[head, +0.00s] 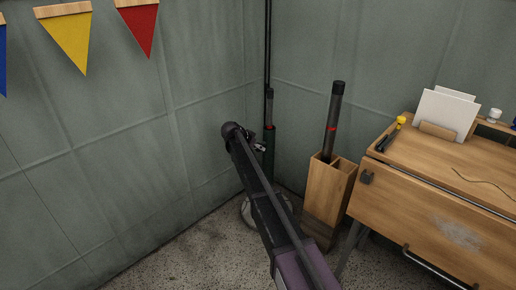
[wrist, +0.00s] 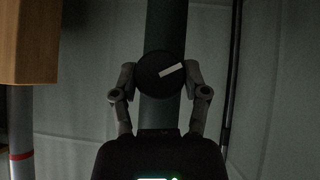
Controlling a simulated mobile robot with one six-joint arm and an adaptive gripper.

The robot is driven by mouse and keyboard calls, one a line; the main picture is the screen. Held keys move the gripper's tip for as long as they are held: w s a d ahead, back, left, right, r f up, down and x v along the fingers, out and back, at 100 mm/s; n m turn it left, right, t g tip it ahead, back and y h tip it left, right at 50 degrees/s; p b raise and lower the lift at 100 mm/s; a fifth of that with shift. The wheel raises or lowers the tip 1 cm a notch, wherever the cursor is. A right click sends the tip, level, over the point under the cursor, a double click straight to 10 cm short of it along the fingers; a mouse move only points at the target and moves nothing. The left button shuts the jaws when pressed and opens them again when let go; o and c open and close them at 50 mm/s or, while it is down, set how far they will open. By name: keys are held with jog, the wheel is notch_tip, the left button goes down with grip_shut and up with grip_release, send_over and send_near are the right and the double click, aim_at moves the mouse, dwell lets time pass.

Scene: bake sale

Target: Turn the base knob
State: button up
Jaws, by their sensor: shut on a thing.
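The base knob (wrist: 155,66) is a round black disc in the wrist view, on the front of a dark green post (wrist: 165,22). A white line on its face runs from near the middle to the right and slightly up. My gripper (wrist: 161,74) is shut on the knob, one finger on its left rim and one on its right. In the head view my gripper (head: 259,147) is at the green post (head: 269,142) near the wall corner, and my arm hides the knob. The post's round foot (head: 246,212) shows partly behind my arm.
A wooden box (head: 328,200) holding a dark tube (head: 334,120) stands right of the post. A wooden desk (head: 430,200) with a card holder (head: 437,130) is further right. Red and yellow pennants hang at upper left. The floor left of my arm is clear.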

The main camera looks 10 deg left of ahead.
jog(key=shift+w+f+n+g+h+b, duration=0.15)
jog(key=shift+f+n+g+h+b, duration=0.05)
jog(key=shift+n+g+h+b, duration=0.9)
jog(key=n+g+h+b, duration=0.1)
jog(key=h+b, duration=0.1)
jog(key=shift+f+h, duration=0.15)
jog(key=shift+h, duration=0.25)
jog(key=n+g+h+b, duration=0.1)
jog(key=n+h+b, duration=0.1)
jog(key=h+b, duration=0.1)
jog(key=shift+b, duration=0.6)
jog(key=shift+n+h+b, duration=0.6)
jog(key=shift+b, duration=0.2)
jog(key=shift+r, duration=0.2)
jog(key=o, duration=1.1)
jog(key=shift+o, duration=0.2)
jog(key=shift+a, duration=0.1)
jog(key=shift+r+y+p, duration=0.15)
jog(key=shift+y+p, duration=0.15)
jog(key=shift+p, duration=0.35)
